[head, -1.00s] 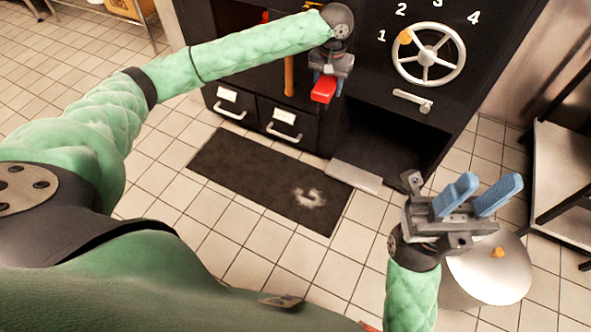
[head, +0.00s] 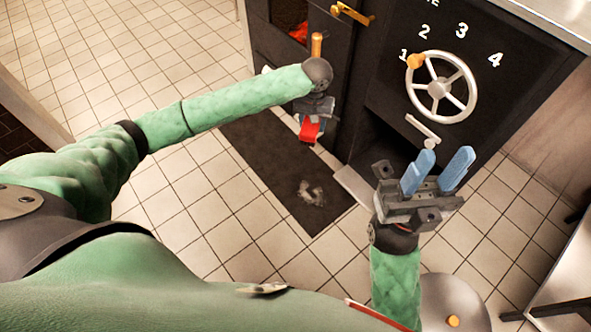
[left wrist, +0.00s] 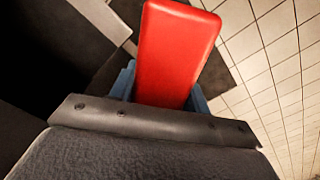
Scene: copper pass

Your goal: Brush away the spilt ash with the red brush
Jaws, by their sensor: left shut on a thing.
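The red brush (head: 310,130) is held in my left gripper (head: 312,118), which is shut on it in front of the black stove. The spilt ash (head: 311,193) is a pale grey patch on the dark floor mat (head: 265,150), below and in front of the brush. The brush looks above the mat, apart from the ash. My right gripper (head: 438,172) is open and empty, its blue fingers spread, right of the mat.
The black stove has a handwheel (head: 441,87) with numbers, a handle (head: 422,132) and a dark opening beneath. A grey plate (head: 355,188) lies before the opening. A round lidded bin (head: 450,305) stands at lower right, near a table (head: 565,270). Tiled floor at left is clear.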

